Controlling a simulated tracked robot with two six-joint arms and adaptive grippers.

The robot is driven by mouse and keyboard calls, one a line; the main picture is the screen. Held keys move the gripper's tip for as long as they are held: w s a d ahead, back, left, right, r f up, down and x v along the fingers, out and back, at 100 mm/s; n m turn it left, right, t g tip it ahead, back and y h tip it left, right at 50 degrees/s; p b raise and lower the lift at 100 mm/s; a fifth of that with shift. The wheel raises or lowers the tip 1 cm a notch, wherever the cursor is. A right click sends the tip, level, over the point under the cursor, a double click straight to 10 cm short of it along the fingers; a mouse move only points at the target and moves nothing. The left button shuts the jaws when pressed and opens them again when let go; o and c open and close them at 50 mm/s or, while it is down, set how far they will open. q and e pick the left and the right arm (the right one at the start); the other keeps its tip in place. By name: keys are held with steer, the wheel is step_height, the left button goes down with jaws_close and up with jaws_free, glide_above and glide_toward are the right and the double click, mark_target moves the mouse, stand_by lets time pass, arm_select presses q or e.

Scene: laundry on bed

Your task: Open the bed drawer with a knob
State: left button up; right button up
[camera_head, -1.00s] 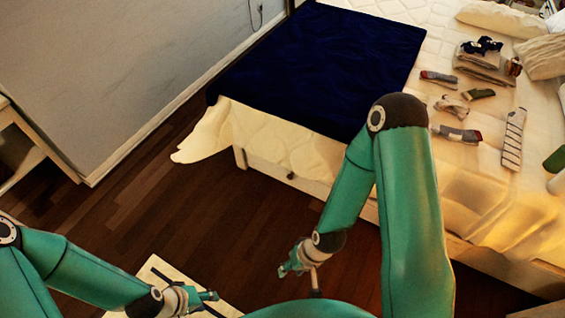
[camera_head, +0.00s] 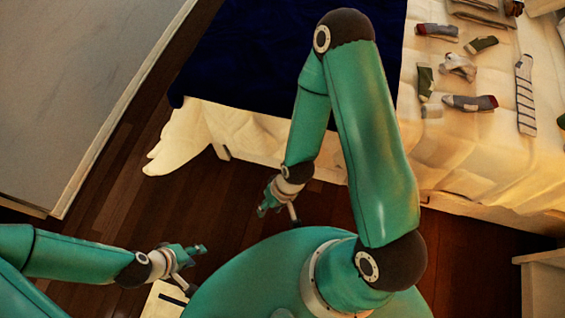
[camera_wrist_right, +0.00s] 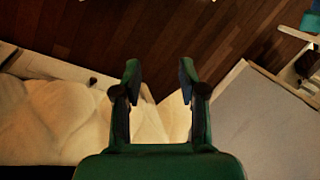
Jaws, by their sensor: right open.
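The bed drawer front (camera_head: 250,157) is a pale panel low on the near side of the bed and looks closed. In the right wrist view, the dark round knob (camera_wrist_right: 93,80) stands out from the pale drawer front (camera_wrist_right: 45,66), left of my fingers. I cannot make out the knob in the head view, where my right arm covers part of the bed side. My right gripper (camera_head: 278,213) is open and empty above the floor in front of the bed, apart from the knob; its fingers (camera_wrist_right: 160,78) show in the wrist view. My left gripper (camera_head: 198,268) is open and empty at lower left.
A dark blue blanket (camera_head: 235,60) covers the bed's left part. Several socks (camera_head: 468,102) lie on the right part. White bedding (camera_head: 180,142) hangs at the bed's left corner. Dark wooden floor (camera_head: 130,215) is free before the bed. A pale cabinet (camera_head: 545,285) stands at lower right.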

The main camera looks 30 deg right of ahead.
steer(key=shift+a, duration=0.1)
